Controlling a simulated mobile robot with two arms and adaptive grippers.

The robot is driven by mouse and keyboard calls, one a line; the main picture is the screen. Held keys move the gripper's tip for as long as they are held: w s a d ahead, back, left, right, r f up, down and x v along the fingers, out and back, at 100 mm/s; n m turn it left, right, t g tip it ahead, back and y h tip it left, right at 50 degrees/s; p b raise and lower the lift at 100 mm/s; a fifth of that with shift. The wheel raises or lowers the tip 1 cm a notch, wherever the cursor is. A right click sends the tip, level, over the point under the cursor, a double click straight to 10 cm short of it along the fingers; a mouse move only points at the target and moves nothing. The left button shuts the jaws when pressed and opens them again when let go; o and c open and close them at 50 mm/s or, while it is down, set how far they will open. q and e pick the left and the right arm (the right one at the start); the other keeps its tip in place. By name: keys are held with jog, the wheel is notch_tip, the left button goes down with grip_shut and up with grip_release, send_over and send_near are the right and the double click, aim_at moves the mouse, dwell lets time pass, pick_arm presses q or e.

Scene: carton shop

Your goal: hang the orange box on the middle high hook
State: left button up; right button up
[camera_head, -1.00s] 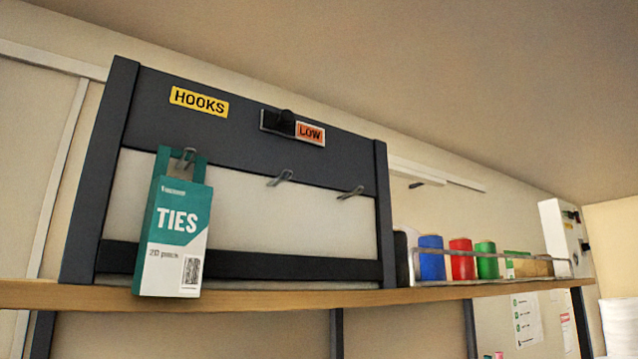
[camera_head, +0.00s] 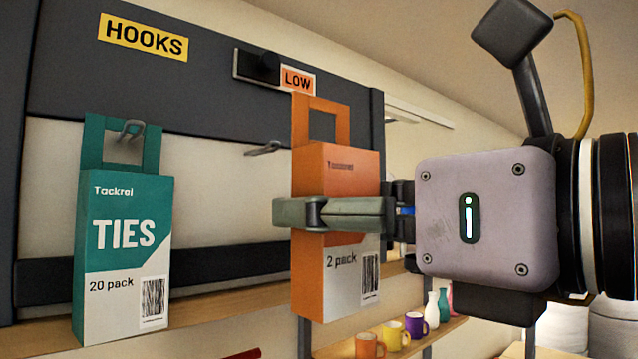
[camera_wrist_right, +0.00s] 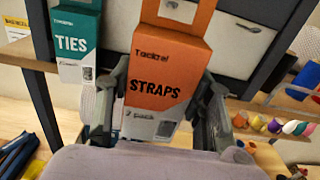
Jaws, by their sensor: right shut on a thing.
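The orange box (camera_head: 335,170), a STRAPS carton with a hanging tab and slot on top, is held upright in my right gripper (camera_head: 318,213). The gripper's fingers close on its sides at mid-height; it also shows in the right wrist view (camera_wrist_right: 160,80). The middle hook (camera_head: 264,148) on the dark rack is bare. It lies just left of the box in the head view, below tab height, with the box apart from it. The right-hand hook is hidden behind the box in the head view. My left gripper is not in view.
A teal TIES box (camera_head: 125,240) hangs on the left hook (camera_head: 131,130). Mugs (camera_head: 391,335) stand on a lower shelf. A wooden shelf (camera_head: 210,300) runs beneath the rack.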

aim_at(244, 225)
jog(key=shift+w+a, duration=0.15)
jog(key=shift+w, duration=0.3)
jog(key=shift+f+x, duration=0.2)
jog(key=shift+x, duration=1.75)
jog(key=shift+f+x, duration=0.15)
jog(key=shift+x, duration=1.75)
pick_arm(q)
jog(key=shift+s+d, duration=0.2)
pick_arm(e)
jog(key=shift+w+a+f, duration=0.35)
jog(key=shift+w+a, duration=0.05)
jog(key=shift+w, duration=0.05)
jog(key=o, duration=0.8)
jog(key=shift+f, duration=0.1)
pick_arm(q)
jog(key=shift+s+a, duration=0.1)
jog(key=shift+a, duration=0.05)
pick_arm(e)
jog(key=o, duration=0.5)
jog(key=shift+a, duration=0.3)
